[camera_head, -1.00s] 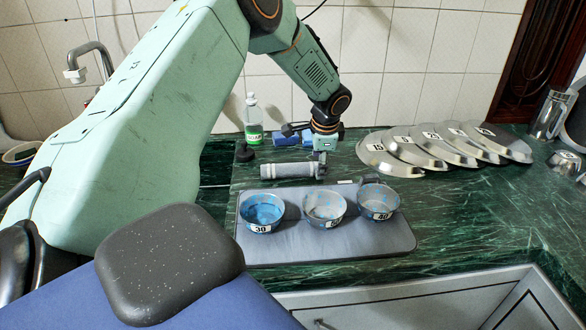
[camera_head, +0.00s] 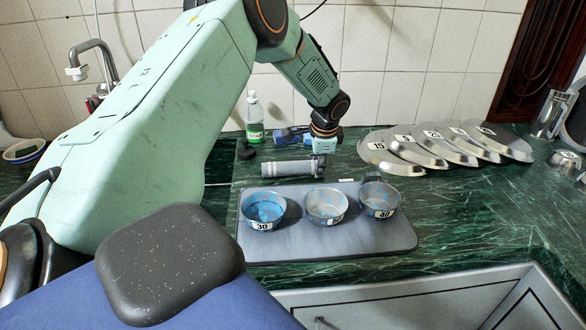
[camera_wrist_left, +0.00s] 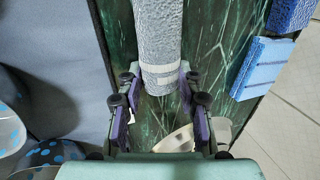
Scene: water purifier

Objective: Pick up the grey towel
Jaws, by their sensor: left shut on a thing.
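The grey towel (camera_head: 286,168) is rolled into a cylinder with pale stripes near its ends. It lies on its side at the green counter, behind the grey mat. My left gripper (camera_head: 319,165) is at its right end, coming down from above. In the left wrist view, the towel (camera_wrist_left: 158,38) has its striped end between the purple-padded fingers of my left gripper (camera_wrist_left: 157,82), which are shut on it. I cannot tell whether the towel is clear of the counter. My right gripper is not in view.
On the grey mat (camera_head: 330,238) stand numbered bowls, 30 (camera_head: 263,210), a middle one (camera_head: 326,207) and 40 (camera_head: 380,200). A green-labelled bottle (camera_head: 254,118) and blue items (camera_head: 290,135) are behind the towel. Several numbered metal lids (camera_head: 384,154) lie at right.

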